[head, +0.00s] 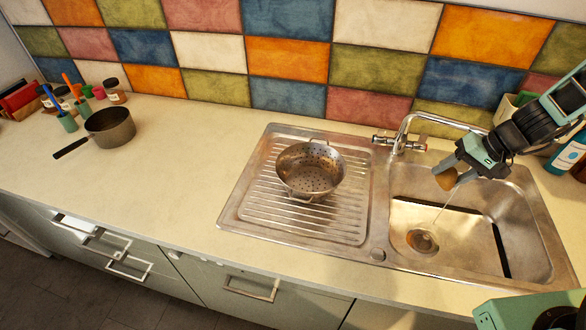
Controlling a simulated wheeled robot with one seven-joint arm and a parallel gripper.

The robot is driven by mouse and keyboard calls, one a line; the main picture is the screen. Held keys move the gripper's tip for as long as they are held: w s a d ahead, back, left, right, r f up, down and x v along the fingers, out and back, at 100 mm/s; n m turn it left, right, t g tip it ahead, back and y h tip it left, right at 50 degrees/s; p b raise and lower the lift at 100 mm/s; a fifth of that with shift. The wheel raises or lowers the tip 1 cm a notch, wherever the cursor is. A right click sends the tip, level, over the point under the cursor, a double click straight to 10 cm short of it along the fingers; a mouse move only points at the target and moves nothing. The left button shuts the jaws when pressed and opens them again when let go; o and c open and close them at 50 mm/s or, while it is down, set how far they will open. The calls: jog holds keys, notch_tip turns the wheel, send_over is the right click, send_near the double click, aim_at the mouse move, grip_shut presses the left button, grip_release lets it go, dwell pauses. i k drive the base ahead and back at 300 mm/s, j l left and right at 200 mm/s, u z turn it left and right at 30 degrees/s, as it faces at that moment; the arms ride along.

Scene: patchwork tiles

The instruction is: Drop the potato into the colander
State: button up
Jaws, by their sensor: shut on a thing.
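The potato (446,179) is brown and held between the fingers of my gripper (451,174). My gripper is shut on it and holds it above the sink basin, on the right of the head view. The colander (311,172) is metal with small holes and two handles. It stands upright on the ribbed drainboard, left of the basin. It looks empty. My gripper is to the right of the colander and apart from it.
The tap (402,135) rises behind the basin, between colander and gripper, and water runs into the sink (515,240). A saucepan (110,127) and jars stand far left. A blue bottle (568,152) is at right. The counter (180,165) left of the drainboard is clear.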

aim_at(309, 182)
jog(key=i+j, duration=0.1)
jog(key=j, duration=0.3)
jog(key=i+j, duration=0.1)
jog(key=j, duration=0.25)
jog(key=i+j, duration=0.1)
jog(key=j, duration=0.65)
jog(key=i, duration=0.05)
